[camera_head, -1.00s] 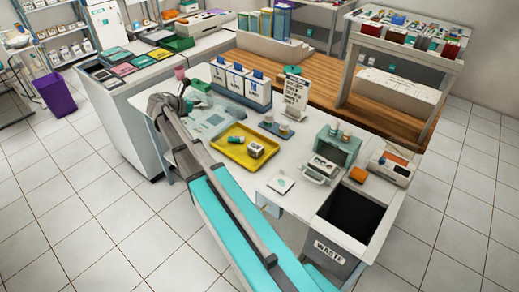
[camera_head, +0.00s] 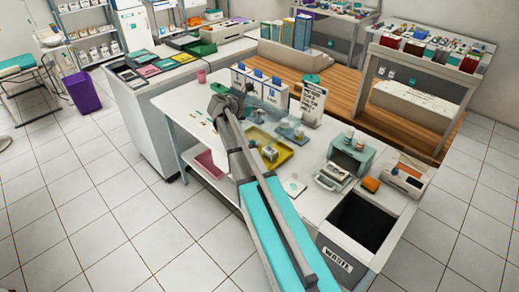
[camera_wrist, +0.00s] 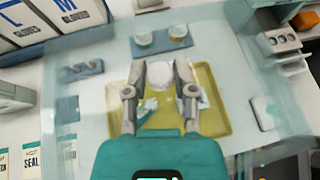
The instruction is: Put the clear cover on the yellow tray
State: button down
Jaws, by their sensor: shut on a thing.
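The yellow tray (camera_head: 287,150) lies on the white table with a small jar (camera_head: 270,153) in it. In the wrist view the tray (camera_wrist: 218,120) shows hazily through the clear cover (camera_wrist: 90,92), with pale and teal items inside it. The cover is a wide see-through sheet-like shape that looks larger than the tray, so it seems held above it. My gripper (camera_wrist: 160,80) is shut on the cover; its grip point is hard to make out. In the head view my gripper (camera_head: 258,116) is small and partly hidden by my arm.
Glove boxes (camera_head: 262,86) and a standing sign (camera_head: 313,104) stand behind the tray. A small holder with two cups (camera_wrist: 162,38) is close behind it. A teal-grey device (camera_head: 350,155) and the waste opening (camera_head: 360,218) are to the right.

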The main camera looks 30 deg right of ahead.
aim_at(246, 124)
jog(key=shift+a, duration=0.2)
jog(key=shift+a, duration=0.2)
jog(key=s+a, duration=0.5)
jog(key=a, duration=0.7)
jog(key=shift+s+a, duration=0.15)
jog(key=shift+s, duration=0.15)
jog(key=b+x, duration=0.1)
jog(key=x, duration=0.2)
jog(key=w+b+x, duration=0.1)
jog(key=b+x, duration=0.1)
jog(key=x, duration=0.1)
jog(key=w+b+x, duration=0.1)
jog(key=x, duration=0.3)
jog(key=shift+w+a, duration=0.15)
jog(key=shift+w, duration=0.05)
jog(key=shift+w+d+f+b, duration=0.25)
jog(key=shift+d+f+b, duration=0.35)
jog(key=shift+f+b, duration=0.2)
jog(key=shift+w+d+f+b, duration=0.25)
jog(key=shift+d+f+b, duration=0.4)
jog(key=shift+b, duration=0.15)
jog(key=shift+w+d+f+b, duration=0.2)
jog(key=shift+d+f+b, duration=0.35)
jog(key=shift+f+b, duration=0.25)
